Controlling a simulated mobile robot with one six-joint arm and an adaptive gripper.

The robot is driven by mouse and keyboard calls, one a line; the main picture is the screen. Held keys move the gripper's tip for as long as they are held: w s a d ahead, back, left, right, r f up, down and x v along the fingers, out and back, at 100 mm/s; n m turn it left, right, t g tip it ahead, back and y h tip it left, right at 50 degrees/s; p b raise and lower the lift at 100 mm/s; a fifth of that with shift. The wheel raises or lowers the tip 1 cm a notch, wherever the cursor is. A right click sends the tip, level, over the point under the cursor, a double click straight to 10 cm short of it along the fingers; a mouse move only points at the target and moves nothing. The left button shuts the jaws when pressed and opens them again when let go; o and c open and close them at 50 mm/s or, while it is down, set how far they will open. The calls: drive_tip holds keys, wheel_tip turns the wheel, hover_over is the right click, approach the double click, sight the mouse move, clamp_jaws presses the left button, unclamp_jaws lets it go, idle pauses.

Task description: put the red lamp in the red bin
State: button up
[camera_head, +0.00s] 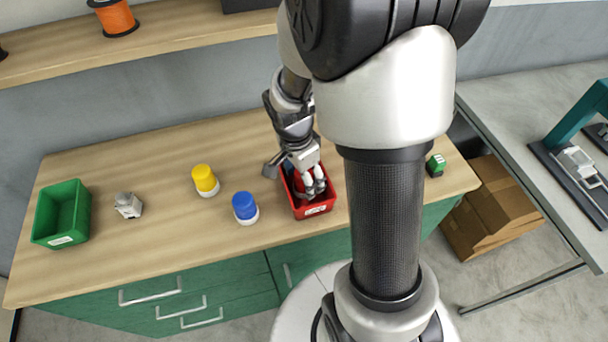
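The red bin (318,209) stands on the wooden bench top, right of the middle, with a white label on its front. My gripper (311,187) reaches down into the bin from behind, its pale fingertips inside the walls. I cannot make out the red lamp for certain. Some red shows around the fingers, but I cannot tell lamp from bin wall. Whether the fingers are open or shut on something is too small to tell.
A blue lamp (244,206) and a yellow lamp (204,178) stand left of the bin. Farther left are a small grey object (128,206) and a green bin (62,212). A small green-and-white object (435,166) is at the right. A shelf (190,35) runs above the bench.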

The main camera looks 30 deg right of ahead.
wheel_tip(320, 180, up, 12)
drive_tip(key=a+p, duration=0.2)
drive_tip(key=p, duration=0.2)
drive_tip(key=s+a+r+n+t, duration=0.2)
drive_tip(key=s+a+r+n, duration=0.2)
drive_tip(key=s+r+n, duration=0.2)
drive_tip(key=s+a+r+n+t+y, duration=0.1)
drive_tip(key=s+a+r+n, duration=0.3)
drive_tip(key=n, duration=0.7)
drive_tip(key=s+r+t, duration=0.1)
drive_tip(key=s+r, duration=0.1)
drive_tip(key=s, duration=0.1)
drive_tip(key=shift+s+a+r+t, duration=0.2)
drive_tip(key=shift+s+a+t, duration=0.1)
drive_tip(key=shift+a, duration=0.05)
